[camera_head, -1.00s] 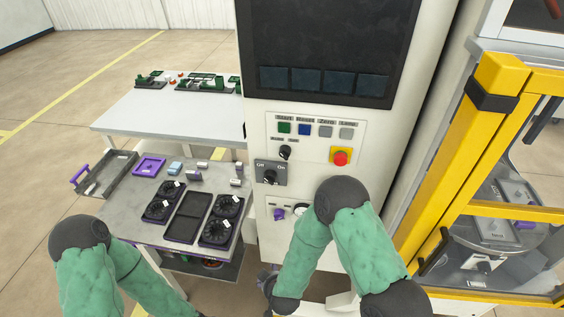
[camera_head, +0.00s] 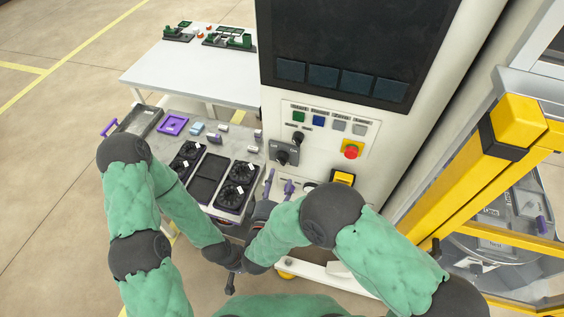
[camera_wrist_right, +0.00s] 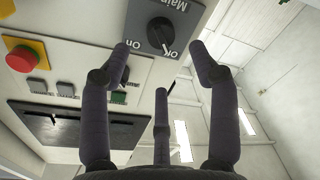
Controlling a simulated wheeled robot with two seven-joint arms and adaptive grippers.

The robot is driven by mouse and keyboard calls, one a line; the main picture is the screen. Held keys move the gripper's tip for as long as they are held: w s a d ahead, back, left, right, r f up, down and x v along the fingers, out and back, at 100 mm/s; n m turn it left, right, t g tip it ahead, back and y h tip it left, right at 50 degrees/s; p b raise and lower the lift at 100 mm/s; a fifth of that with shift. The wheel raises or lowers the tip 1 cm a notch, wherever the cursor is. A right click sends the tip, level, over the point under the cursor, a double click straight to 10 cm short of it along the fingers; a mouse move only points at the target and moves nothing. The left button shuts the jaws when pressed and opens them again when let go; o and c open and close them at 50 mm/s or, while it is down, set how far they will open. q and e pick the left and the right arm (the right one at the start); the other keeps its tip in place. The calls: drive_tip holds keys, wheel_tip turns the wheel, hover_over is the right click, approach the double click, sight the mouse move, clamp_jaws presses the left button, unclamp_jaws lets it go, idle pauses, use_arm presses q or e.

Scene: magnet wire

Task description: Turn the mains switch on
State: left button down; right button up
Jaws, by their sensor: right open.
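The mains switch (camera_head: 284,152) is a black rotary knob on a grey plate on the front of the white cabinet, with Off and On labels. In the right wrist view the knob (camera_wrist_right: 162,30) is at top centre, its grip slanting toward the label that looks like Off. My right gripper (camera_head: 279,181) is just below the switch in the head view. In the wrist view its dark fingers (camera_wrist_right: 160,55) are spread and empty, with the knob beyond their tips, apparently apart from it. My left gripper (camera_head: 231,280) is low in the head view, small and partly hidden; its jaws are unclear.
A red emergency button on a yellow base (camera_head: 351,150) and several small push buttons (camera_head: 319,121) are near the switch. Left stands a grey table with black fan trays (camera_head: 208,176). A yellow guard frame (camera_head: 470,185) stands right.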

sight(282, 159)
drive_tip(key=x, duration=0.7)
drive_tip(key=shift+w+b, duration=0.25)
drive_tip(key=shift+b, duration=0.05)
drive_tip(key=shift+d, duration=0.1)
drive_tip(key=c, duration=1.1)
